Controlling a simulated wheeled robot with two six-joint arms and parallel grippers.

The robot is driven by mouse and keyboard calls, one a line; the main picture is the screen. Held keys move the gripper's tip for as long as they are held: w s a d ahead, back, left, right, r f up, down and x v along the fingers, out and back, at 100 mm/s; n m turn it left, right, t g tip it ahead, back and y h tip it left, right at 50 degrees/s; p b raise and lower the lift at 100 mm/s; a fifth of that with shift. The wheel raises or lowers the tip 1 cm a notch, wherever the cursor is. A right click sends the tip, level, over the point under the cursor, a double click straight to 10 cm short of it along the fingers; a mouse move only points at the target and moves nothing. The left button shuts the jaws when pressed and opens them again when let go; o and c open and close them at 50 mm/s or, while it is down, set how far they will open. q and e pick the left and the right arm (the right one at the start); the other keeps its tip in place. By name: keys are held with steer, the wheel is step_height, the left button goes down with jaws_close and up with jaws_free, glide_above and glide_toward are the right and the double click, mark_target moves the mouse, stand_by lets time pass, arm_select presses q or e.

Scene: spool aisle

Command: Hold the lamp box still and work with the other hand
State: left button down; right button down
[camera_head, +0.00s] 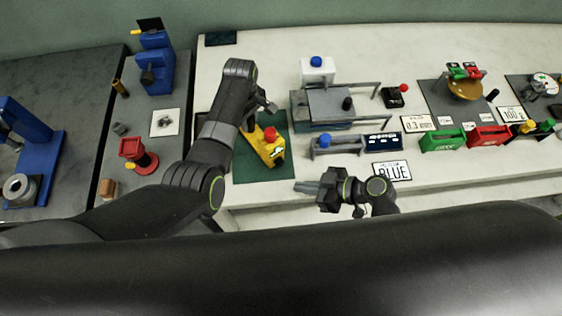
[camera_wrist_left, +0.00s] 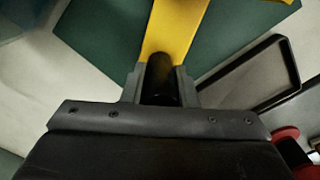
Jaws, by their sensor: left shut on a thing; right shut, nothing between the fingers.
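In the left wrist view, the left gripper (camera_wrist_left: 160,84) is shut on a black round handle (camera_wrist_left: 161,78) that meets the yellow body (camera_wrist_left: 176,28). My right gripper (camera_head: 306,187) is shut and empty near the table's front edge, right of the mat and apart from the box.
Further right are green (camera_head: 442,138) and red (camera_head: 488,134) bins. A red-and-yellow piece (camera_head: 138,155) stands left.

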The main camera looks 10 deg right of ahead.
stand_by(0.4)
arm_select(q)
steer(key=c, duration=1.1)
jaws_free()
steer(key=shift+o, duration=0.2)
